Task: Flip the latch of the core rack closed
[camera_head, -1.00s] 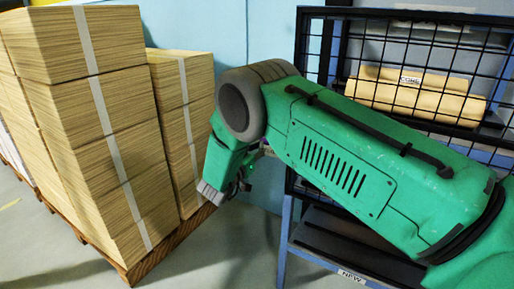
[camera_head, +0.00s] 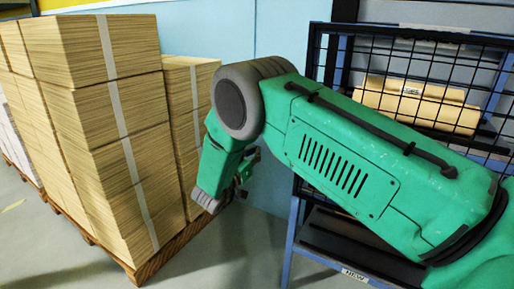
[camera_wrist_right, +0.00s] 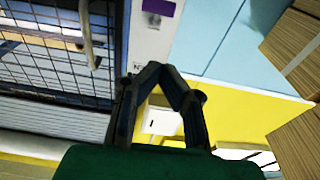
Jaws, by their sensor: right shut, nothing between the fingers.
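The core rack (camera_head: 306,210) stands at the right in the head view, with a black mesh front (camera_head: 412,50) and a blue frame. Tan rolls lie behind the mesh. My right arm hides much of its left side. In the right wrist view the mesh (camera_wrist_right: 45,60) fills the upper left. A tan curved bar (camera_wrist_right: 88,40) shows at its edge; I cannot tell whether it is the latch. My right gripper (camera_wrist_right: 160,70) is shut and empty, apart from the bar. My left gripper is out of view.
Tall stacks of tan sheets (camera_head: 85,130) with white straps stand on a wooden pallet (camera_head: 160,262) at the left. A blue wall (camera_head: 225,35) is behind. The right wrist view shows a white panel with a purple label (camera_wrist_right: 158,8) beside the mesh. Bare floor lies between pallet and rack.

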